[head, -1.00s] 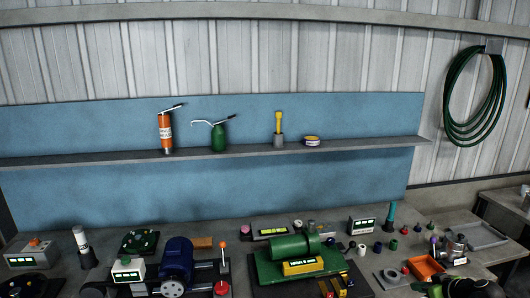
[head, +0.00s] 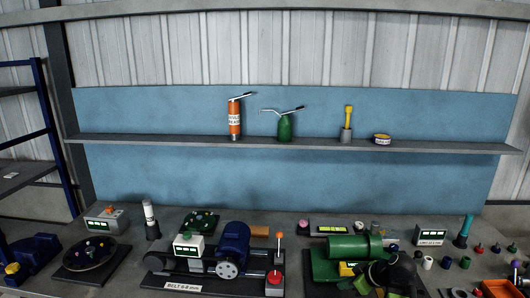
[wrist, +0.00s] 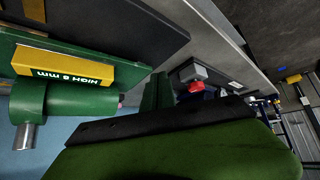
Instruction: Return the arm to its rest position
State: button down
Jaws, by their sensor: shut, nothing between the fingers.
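My arm shows in the head view as a dark, rounded shape with green parts, low in the picture right of centre, in front of the green machine (head: 347,246). My gripper (wrist: 165,122) fills the lower part of the wrist view as a large green piece with a black strip. It is shut and empty. The fingertips are hard to make out in the head view. In the wrist view the green machine (wrist: 85,107) is close at the left, with its yellow label (wrist: 62,66) upside down.
The bench holds a belt unit (head: 215,278), a round dark plate (head: 88,255) and several small pots at the right. A shelf (head: 300,145) with an orange can (head: 235,120) and a green oiler (head: 285,127) runs behind. Blue racking (head: 45,120) stands at the left.

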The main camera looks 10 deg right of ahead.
jog(key=s+a+f+g+h+b, duration=0.1)
jog(key=s+a+f+g, duration=0.2)
jog(key=a, duration=0.8)
jog(key=a+f+g+h+b, duration=0.15)
jog(key=a+f, duration=0.35)
jog(key=a, duration=0.5)
jog(key=s+d+m, duration=0.1)
jog(key=m, duration=0.1)
jog(key=s+d+m+g+h, duration=0.1)
jog(key=m, duration=0.2)
jog(key=s+d+m+g+h, duration=0.1)
jog(key=d+m, duration=0.1)
jog(key=shift+s+f+m, duration=0.2)
jog(key=shift+m, duration=0.1)
